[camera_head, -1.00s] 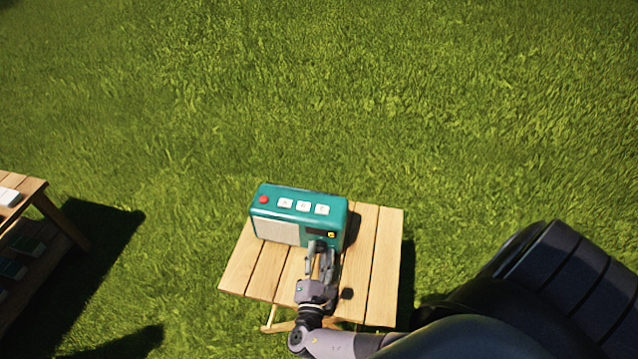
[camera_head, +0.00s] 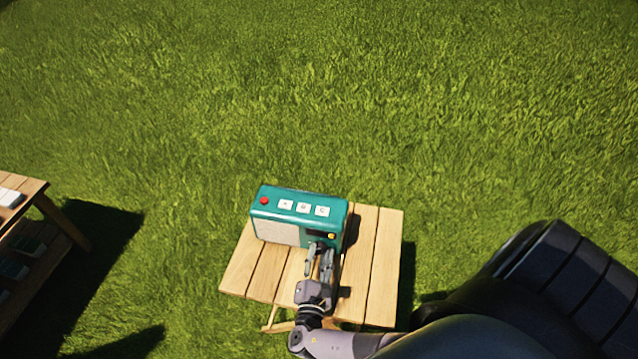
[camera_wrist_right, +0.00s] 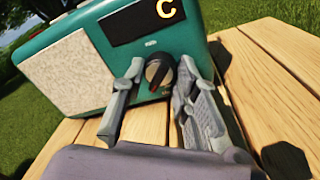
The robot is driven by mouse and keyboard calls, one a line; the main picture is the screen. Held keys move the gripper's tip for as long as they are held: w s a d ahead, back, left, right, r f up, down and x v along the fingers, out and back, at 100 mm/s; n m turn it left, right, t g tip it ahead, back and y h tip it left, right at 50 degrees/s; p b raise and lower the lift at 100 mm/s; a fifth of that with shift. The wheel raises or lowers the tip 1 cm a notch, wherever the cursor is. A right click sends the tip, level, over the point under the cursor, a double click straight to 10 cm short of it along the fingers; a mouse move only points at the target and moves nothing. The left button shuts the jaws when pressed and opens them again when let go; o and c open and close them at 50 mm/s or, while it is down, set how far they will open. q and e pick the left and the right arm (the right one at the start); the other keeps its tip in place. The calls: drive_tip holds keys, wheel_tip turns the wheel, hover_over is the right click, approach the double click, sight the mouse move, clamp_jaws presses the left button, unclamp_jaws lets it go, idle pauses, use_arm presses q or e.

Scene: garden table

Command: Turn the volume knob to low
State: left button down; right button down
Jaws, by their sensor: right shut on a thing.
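A teal radio (camera_head: 300,206) stands on a small wooden table, with a red button and several white buttons on top. In the right wrist view its front (camera_wrist_right: 75,65) shows a pale speaker panel and a dark display with a yellow "C". My left gripper is not in view.
The slatted wooden table (camera_head: 380,270) has bare boards right of the radio and in front of it. A wooden shelf (camera_head: 35,190) with white and dark items stands at the left edge. Grass surrounds everything.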

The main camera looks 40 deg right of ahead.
drive_tip(key=n+p, duration=0.1)
drive_tip(key=n, duration=0.2)
drive_tip(key=shift+r, duration=0.1)
drive_tip(key=n+p, duration=0.2)
drive_tip(key=n, duration=0.1)
drive_tip(key=shift+n+g, duration=0.4)
drive_tip(key=n+p, duration=0.2)
drive_tip(key=n, duration=0.4)
drive_tip(key=shift+w+a+g, duration=0.1)
drive_tip(key=shift+g, duration=0.2)
drive_tip(key=n, duration=0.3)
drive_tip(key=shift+h, duration=0.3)
drive_tip(key=n, duration=0.2)
drive_tip(key=shift+a+n+g+p, duration=0.1)
drive_tip(key=shift+n+g+p, duration=0.25)
drive_tip(key=shift+n+g, duration=0.05)
drive_tip(key=n, duration=0.5)
drive_tip(key=shift+w+h, duration=0.1)
drive_tip(key=shift+h, duration=0.3)
drive_tip(key=c, duration=1.2)
unclamp_jaws()
drive_tip(key=shift+c, duration=0.2)
